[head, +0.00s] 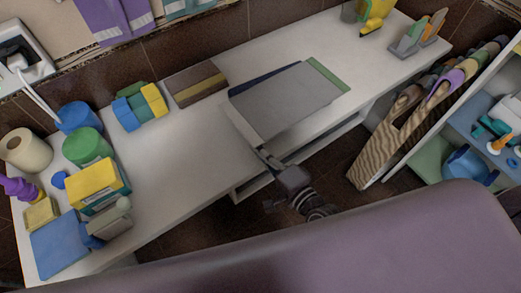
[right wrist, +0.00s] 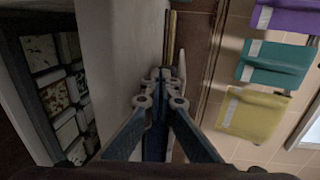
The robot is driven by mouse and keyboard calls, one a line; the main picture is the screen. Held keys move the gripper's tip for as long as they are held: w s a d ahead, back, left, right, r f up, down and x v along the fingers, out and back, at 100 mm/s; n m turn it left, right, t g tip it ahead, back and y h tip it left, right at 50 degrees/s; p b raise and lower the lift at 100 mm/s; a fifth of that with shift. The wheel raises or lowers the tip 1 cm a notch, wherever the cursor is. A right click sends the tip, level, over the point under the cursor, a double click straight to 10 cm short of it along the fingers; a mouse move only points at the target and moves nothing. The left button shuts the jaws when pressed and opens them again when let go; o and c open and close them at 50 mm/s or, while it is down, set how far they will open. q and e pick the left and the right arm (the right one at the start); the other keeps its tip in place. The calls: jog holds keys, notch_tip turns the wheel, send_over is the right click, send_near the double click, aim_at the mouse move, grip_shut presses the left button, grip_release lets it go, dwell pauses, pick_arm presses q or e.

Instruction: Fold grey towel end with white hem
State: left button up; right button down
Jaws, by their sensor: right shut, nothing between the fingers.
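A flat grey towel (head: 285,102) lies on the white counter in the head view, with its near edge at the counter's front. A dark blue edge shows behind it and a green strip (head: 328,75) shows at its right end. My left gripper is not in view.
Left on the white counter (head: 190,155) stand a yellow box (head: 95,183), a green tub (head: 85,147) and a blue-yellow stack (head: 140,106). A brown striped cloth (head: 196,84) lies left of the towel. A towel ladder (head: 400,125) stands right. Hanging towels (right wrist: 252,112) show in the right wrist view.

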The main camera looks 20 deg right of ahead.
aim_at(262, 142)
jog(key=r+p, duration=0.1)
jog(key=d+r+p, duration=0.1)
jog(key=r+p, duration=0.1)
jog(key=shift+w+r, duration=0.2)
jog(key=shift+r, duration=0.05)
jog(key=shift+f, duration=0.1)
dwell(0.4)
notch_tip(262, 142, up, 2)
jog(key=shift+d+r+p, duration=0.1)
jog(key=shift+p, duration=1.1)
